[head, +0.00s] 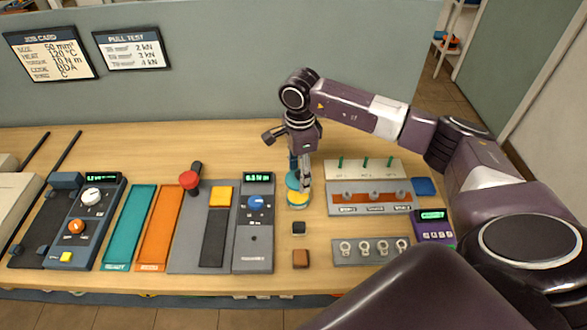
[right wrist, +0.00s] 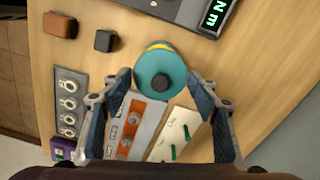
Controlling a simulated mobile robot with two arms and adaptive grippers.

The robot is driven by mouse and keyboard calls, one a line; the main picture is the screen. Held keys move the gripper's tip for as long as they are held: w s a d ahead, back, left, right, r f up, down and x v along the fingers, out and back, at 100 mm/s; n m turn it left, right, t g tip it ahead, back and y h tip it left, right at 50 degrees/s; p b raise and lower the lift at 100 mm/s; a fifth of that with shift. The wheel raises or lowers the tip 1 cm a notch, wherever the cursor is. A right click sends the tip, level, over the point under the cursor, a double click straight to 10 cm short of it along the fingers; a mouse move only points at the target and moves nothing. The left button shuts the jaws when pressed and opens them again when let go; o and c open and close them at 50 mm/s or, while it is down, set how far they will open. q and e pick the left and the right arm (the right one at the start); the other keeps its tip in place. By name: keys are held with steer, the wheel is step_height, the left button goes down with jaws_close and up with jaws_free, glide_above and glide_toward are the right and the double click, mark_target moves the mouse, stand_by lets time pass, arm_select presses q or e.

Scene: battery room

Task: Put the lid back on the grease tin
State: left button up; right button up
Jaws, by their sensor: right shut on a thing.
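My left gripper is not in view.
A black block (head: 299,228) and a brown block (head: 300,259) sit in front of the tin. A grey rack (head: 370,208) stands to the right, with a row of rings (head: 371,249) in front. The torque tester (head: 254,225) is close on the left.

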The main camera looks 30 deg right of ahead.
mark_target(298, 195)
steer(key=shift+f, duration=0.45)
steer(key=shift+f+b, duration=0.5)
steer(key=shift+f, duration=0.25)
steer(key=shift+a+f+b, duration=0.1)
steer(key=shift+f+b, duration=0.35)
steer(key=shift+f, duration=0.3)
steer(key=shift+f+b, duration=0.9)
steer(key=shift+f, duration=0.1)
steer(key=shift+b, duration=0.3)
steer(key=shift+f+b, duration=0.15)
steer(key=shift+b, duration=0.4)
stand_by(0.5)
